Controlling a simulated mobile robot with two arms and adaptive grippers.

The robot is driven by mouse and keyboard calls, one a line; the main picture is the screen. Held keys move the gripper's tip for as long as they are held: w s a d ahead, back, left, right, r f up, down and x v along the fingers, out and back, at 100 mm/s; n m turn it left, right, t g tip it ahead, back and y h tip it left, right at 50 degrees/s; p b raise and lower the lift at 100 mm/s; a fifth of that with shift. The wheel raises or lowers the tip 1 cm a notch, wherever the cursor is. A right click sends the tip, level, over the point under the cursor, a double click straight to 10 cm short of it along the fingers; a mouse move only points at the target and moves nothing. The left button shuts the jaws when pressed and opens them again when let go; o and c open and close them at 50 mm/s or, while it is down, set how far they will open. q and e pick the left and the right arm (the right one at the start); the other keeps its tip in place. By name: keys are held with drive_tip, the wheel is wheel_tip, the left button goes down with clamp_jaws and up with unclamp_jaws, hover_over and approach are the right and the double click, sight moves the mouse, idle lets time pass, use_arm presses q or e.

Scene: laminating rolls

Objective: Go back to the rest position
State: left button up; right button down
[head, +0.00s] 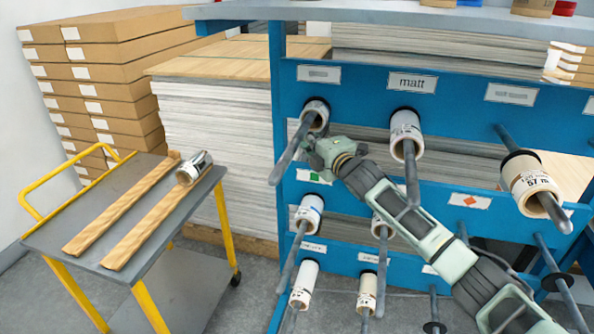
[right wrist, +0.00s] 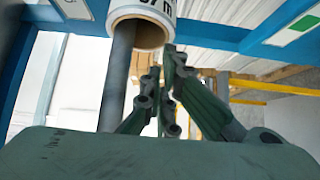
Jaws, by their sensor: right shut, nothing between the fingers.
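My right arm comes in from the lower right of the head view, and its gripper (head: 316,153) is at the upper left of the blue rack (head: 455,118). In the right wrist view the gripper (right wrist: 168,82) is shut and empty. Its fingers are beside a grey rod (right wrist: 117,80) that bears a white roll (right wrist: 140,14) with a brown core. In the head view that roll (head: 316,112) is on the top row, left, just above the gripper. I cannot tell if the fingers touch the rod. My left gripper is not in view.
Other rolls hang on rods, such as the one under the "matt" label (head: 405,128) and a large one at right (head: 528,182). A grey cart (head: 100,235) at left bears wooden rails (head: 150,222) and a silver-ended roll (head: 194,168). Paper stacks (head: 215,130) stand behind.

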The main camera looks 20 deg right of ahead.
drive_tip(key=s+d, duration=0.1)
drive_tip(key=s, duration=0.6)
drive_tip(key=s+a+f+m+g+h, duration=0.1)
drive_tip(key=s+a+f+m+g, duration=0.3)
drive_tip(key=s+f, duration=0.5)
drive_tip(key=s+a+f+m+g, duration=0.2)
drive_tip(key=s+a+f+m, duration=0.35)
drive_tip(key=f, duration=0.55)
drive_tip(key=s+f+m+g+h, duration=0.1)
drive_tip(key=s+f+m+g, duration=0.2)
drive_tip(key=s, duration=0.8)
drive_tip(key=s+f+m+g, duration=0.2)
drive_tip(key=s+f+m, duration=0.1)
drive_tip(key=s, duration=0.7)
drive_tip(key=s+f+m+g+h, duration=0.1)
drive_tip(key=s+f+m+g, duration=0.2)
drive_tip(key=s, duration=0.8)
wheel_tip(320, 180, down, 28)
drive_tip(key=s+g, duration=0.1)
drive_tip(key=s, duration=0.2)
drive_tip(key=s+d+f+g, duration=0.1)
drive_tip(key=s+d+f, duration=0.2)
drive_tip(key=s+f, duration=1.1)
drive_tip(key=shift+s+d+f+n+g, duration=0.15)
drive_tip(key=shift+s+f+n+g, duration=0.15)
drive_tip(key=shift+s, duration=0.65)
